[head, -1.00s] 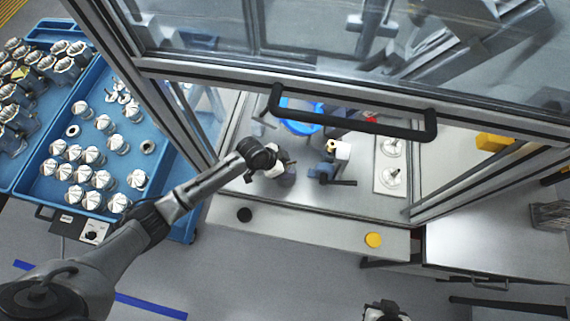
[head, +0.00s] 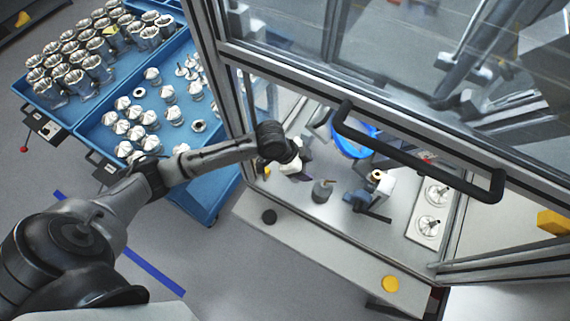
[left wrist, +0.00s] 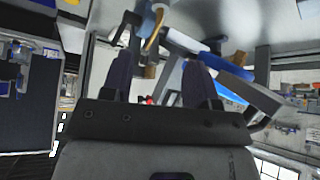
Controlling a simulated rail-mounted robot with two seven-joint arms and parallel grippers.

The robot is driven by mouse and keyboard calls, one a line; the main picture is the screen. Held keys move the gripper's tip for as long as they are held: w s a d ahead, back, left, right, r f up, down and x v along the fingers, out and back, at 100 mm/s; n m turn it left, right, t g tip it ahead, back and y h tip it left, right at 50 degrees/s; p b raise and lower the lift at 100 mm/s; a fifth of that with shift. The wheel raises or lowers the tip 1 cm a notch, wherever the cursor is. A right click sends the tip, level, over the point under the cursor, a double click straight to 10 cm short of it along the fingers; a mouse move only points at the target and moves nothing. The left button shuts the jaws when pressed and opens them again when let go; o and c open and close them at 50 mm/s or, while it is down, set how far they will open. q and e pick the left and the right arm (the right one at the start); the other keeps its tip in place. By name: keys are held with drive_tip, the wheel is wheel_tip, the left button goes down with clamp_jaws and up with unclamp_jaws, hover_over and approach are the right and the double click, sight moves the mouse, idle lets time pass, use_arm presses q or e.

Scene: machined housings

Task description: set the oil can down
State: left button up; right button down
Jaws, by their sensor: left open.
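The oil can (head: 322,191), a small dark grey can with a thin spout, stands upright on the light worktop inside the machine enclosure. My left gripper (head: 304,168) is open just to the left of the can and behind it, and looks apart from it. In the left wrist view the two dark fingers of my left gripper (left wrist: 162,78) are spread with no can held between them. I cannot make out the oil can for certain in that view. My right gripper is not in view.
A blue-and-white fixture with a dark handle (head: 367,199) stands right of the can, with a blue round part (head: 352,142) behind. A white plate (head: 423,226) carries metal parts at right. The door handle (head: 420,165) hangs above. Blue carts (head: 195,182) stand left.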

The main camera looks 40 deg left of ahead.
use_arm(q)
drive_tip(key=shift+r, duration=0.15)
drive_tip(key=s+d+f+n+y, duration=0.1)
drive_tip(key=s+d+f, duration=0.1)
drive_tip(key=s, duration=0.3)
drive_tip(key=s+d+f+n, duration=0.1)
drive_tip(key=s+d+f, duration=0.1)
drive_tip(key=s, duration=0.4)
drive_tip(key=s+a+n+y, duration=0.2)
drive_tip(key=s+n, duration=0.1)
drive_tip(key=s, duration=0.4)
drive_tip(key=s+a+n+y, duration=0.2)
drive_tip(key=s+a+n, duration=0.1)
drive_tip(key=s, duration=0.4)
drive_tip(key=shift+s+r+g, duration=0.25)
drive_tip(key=shift+g, duration=0.05)
wheel_tip(320, 180, up, 5)
drive_tip(key=p, duration=0.5)
